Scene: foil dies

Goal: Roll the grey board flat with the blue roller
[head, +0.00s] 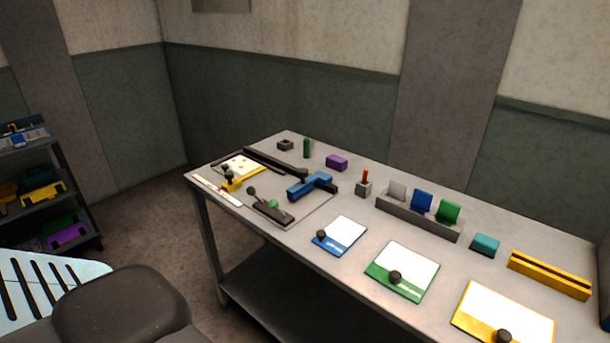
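A blue tool (311,185) with a dark end lies on the left half of the table. It looks like the blue roller, but its shape is too small to be sure. A flat grey board (312,211) lies under and around it, close to the table's left front edge. Whether the board is flat or curled cannot be made out. Neither of my grippers is in view.
Blue (341,235), green (402,271) and yellow (503,314) framed white plates with dark knobs line the table's front. A grey rack (418,217) holds upright coloured pieces. A yellow grooved bar (549,274) lies right. A shelf (70,212) stands far left.

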